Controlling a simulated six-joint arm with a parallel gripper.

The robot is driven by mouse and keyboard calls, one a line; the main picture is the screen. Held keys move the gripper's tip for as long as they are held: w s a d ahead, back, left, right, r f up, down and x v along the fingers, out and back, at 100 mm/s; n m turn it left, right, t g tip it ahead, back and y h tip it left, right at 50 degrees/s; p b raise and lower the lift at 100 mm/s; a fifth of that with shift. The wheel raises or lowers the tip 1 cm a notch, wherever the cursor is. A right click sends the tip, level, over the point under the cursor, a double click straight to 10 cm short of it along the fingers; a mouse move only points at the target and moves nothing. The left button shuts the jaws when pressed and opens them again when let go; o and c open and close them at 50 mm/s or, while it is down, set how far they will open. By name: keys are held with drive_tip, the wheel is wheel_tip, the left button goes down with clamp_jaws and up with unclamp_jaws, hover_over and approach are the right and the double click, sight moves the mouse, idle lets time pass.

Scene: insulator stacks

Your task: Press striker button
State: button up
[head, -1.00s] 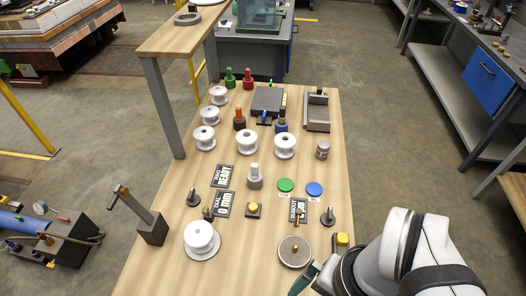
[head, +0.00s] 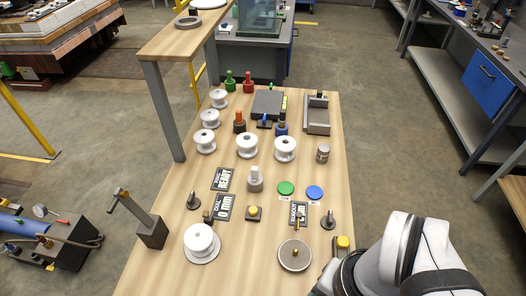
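Two dark boxes with yellow buttons show; I cannot tell which is the striker button. One yellow button (head: 254,211) is at the middle front, between two dark sign cards. The other yellow button (head: 343,242) is at the right table edge, close to my arm, and its box is partly hidden by it. My white and grey arm enters at the lower right. My gripper is not visible; only a dark part of the arm shows at the bottom edge.
Several white insulator spools (head: 247,145) stand on the wooden table (head: 180,235). A white spool on a round plate (head: 201,243) and a grey disc (head: 294,255) are at the front. A lever post (head: 150,230) is on the left; green (head: 286,188) and blue (head: 314,192) discs lie right.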

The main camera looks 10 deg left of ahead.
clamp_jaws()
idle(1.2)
